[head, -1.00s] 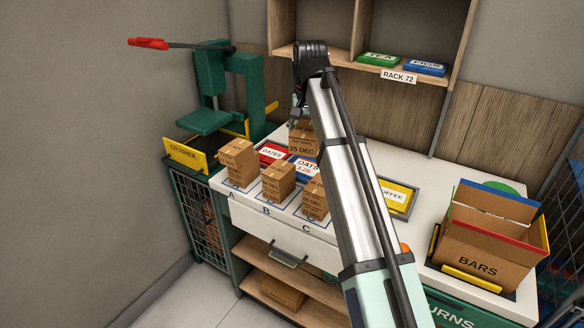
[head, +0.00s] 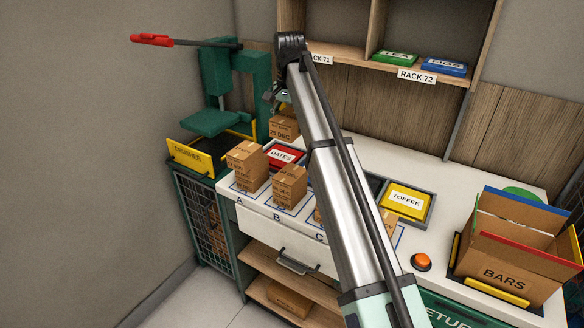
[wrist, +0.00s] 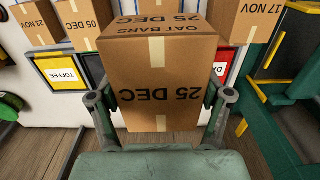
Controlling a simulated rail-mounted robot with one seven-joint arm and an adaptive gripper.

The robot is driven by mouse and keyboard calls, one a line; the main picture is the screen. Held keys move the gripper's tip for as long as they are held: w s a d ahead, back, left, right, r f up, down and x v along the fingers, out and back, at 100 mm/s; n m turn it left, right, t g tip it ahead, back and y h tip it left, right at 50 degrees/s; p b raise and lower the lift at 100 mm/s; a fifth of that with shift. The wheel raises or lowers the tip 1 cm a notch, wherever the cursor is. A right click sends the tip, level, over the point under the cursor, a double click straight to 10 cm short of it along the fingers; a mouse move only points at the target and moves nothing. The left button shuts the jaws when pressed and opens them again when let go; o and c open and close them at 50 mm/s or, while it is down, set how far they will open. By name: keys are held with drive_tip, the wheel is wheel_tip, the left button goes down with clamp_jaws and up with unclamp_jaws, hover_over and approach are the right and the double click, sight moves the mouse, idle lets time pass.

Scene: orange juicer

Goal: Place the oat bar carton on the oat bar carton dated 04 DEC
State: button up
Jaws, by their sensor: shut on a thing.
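My gripper (wrist: 158,115) is shut on an oat bar carton (wrist: 158,95) marked 25 DEC, gripped by its sides. In the head view this carton (head: 284,128) is held at the back of the counter, behind the red DATES tile. More brown cartons stand along the front edge: a stack at A (head: 247,165), a stack at B (head: 290,187), and cartons around C largely hidden by my arm. In the wrist view, a carton at the right (wrist: 259,22) reads 17 NOV; one at the upper left (wrist: 88,20) seems to read 05 DEC. I cannot make out 04 DEC.
The green crusher (head: 215,120) stands left of the counter. A red DATES tile (head: 284,155) and a yellow TOFFEE tile (head: 406,199) lie on the counter. An orange button (head: 421,262) and an open BARS box (head: 510,262) are at the right. Shelves hang above.

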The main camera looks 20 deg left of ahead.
sight(290, 174)
wheel_tip(290, 174, down, 15)
drive_tip(key=p, duration=0.3)
drive_tip(key=shift+r, duration=0.1)
drive_tip(key=shift+f, duration=0.2)
drive_tip(key=o, duration=1.2)
drive_tip(key=shift+o, duration=0.2)
wheel_tip(290, 174, up, 12)
drive_tip(key=b, duration=0.2)
drive_tip(key=shift+r+b, duration=0.2)
drive_tip(key=shift+b, duration=0.1)
